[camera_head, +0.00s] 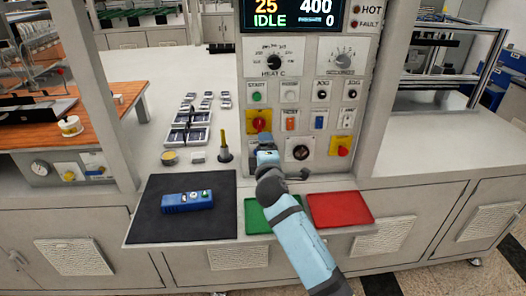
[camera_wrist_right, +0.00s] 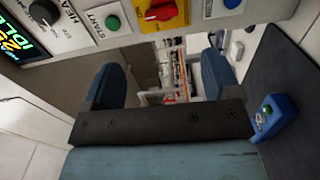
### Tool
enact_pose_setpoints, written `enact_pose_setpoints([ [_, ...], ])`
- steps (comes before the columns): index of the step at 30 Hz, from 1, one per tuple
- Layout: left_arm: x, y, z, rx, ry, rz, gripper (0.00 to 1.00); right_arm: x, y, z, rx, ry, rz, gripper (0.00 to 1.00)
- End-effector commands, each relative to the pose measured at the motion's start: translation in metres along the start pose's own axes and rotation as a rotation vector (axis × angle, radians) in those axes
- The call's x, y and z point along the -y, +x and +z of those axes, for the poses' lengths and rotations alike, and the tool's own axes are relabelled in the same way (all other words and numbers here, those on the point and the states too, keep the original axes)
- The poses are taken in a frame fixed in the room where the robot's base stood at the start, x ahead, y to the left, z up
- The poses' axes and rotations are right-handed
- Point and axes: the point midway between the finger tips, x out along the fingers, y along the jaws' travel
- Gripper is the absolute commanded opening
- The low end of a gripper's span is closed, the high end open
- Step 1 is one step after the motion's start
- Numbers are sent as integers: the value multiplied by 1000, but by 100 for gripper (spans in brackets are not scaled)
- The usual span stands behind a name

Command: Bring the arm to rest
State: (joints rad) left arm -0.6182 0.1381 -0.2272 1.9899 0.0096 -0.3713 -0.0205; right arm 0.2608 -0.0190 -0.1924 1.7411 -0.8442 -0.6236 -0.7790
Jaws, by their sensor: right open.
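My right arm comes in from the lower right in the head view. My right gripper (camera_head: 265,150) is in front of the lower left part of the control panel (camera_head: 378,62), below a red knob on a yellow plate (camera_head: 258,121). In the right wrist view the two fingers of the gripper (camera_wrist_right: 165,82) stand apart with nothing between them. I cannot tell whether it touches the panel. My left gripper is not in view.
A blue handheld device (camera_head: 187,201) lies on a black mat (camera_head: 160,229). A green tray (camera_head: 256,222), partly behind my arm, and a red tray (camera_head: 340,209) sit on the front ledge. The right worktop (camera_head: 430,150) is clear.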

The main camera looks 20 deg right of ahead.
Motion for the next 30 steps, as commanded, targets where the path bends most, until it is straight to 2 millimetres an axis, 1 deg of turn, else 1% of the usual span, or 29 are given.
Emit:
enact_pose_setpoints([
  [16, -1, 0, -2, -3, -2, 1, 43, 0, 1, 1, -1, 0, 0, 83],
  [17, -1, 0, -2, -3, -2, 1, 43, 1, 0, 1, -2, 2, -2, 83],
  [19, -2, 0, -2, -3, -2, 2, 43, 10, -4, 2, -10, 19, -16, 83],
  [20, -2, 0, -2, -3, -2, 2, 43, 17, -8, 3, -16, 33, -28, 83],
  [23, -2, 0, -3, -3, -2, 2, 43, 58, -32, 7, -51, 129, -98, 83],
  [24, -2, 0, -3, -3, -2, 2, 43, 79, -46, 9, -70, 188, -138, 83],
  [26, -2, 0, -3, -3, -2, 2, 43, 113, -74, 13, -94, 294, -210, 83],
  [27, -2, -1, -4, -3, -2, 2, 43, 136, -95, 16, -109, 373, -262, 83],
  [29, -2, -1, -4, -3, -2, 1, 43, 168, -129, 21, -121, 497, -343, 83],
  [30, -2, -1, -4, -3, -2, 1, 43, 187, -153, 25, -124, 580, -397, 83],
])
